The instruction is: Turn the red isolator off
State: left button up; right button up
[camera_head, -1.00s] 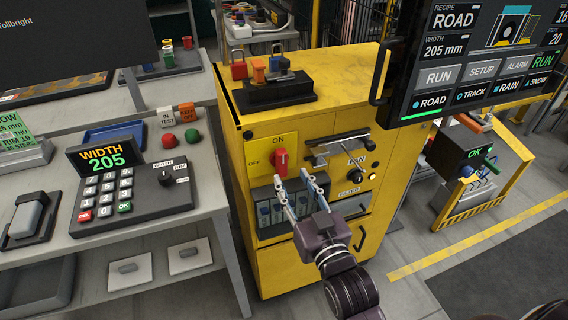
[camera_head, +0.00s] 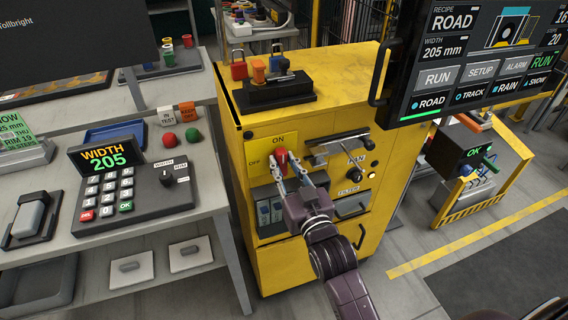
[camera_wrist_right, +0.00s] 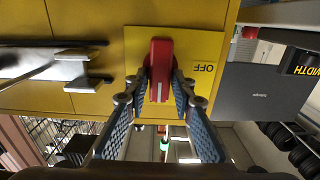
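The red isolator (camera_head: 281,158) is a red rotary handle on a yellow plate on the front of the yellow cabinet. ON is printed above it and OFF to its left. The handle stands roughly upright, toward ON. My right gripper (camera_head: 285,165) reaches it from below, its fingers on either side of the handle. In the right wrist view, upside down, the red handle (camera_wrist_right: 160,72) lies between the two fingertips (camera_wrist_right: 162,82), which appear to press its sides. The OFF label shows to its right there. My left gripper is not in view.
A bar handle (camera_head: 336,143) and knobs sit on the cabinet (camera_head: 270,275) right of the isolator. Padlocks on a black stand (camera_head: 275,95) are on its top. A screen (camera_head: 470,60) overhangs the right. A bench with a keypad (camera_head: 130,190) stands left.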

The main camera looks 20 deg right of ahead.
grip_shut()
jog(key=n+p, duration=0.2)
jog(key=n, duration=0.1)
jog(key=shift+a+r+n+p, duration=0.1)
jog(key=shift+a+n+p, duration=0.1)
jog(key=shift+n+p, duration=0.15)
jog(key=n+p, duration=0.1)
jog(key=n, duration=0.2)
jog(key=shift+a+n+p, duration=0.2)
jog(key=shift+n+p, duration=0.05)
jog(key=shift+p, duration=0.1)
jog(key=n, duration=0.3)
jog(key=f+n, duration=0.1)
jog(key=n, duration=0.3)
jog(key=n+p, duration=0.1)
jog(key=n, duration=0.2)
jog(key=shift+a+f+n, duration=0.2)
jog(key=shift+a+n, duration=0.05)
jog(key=shift+n, duration=0.05)
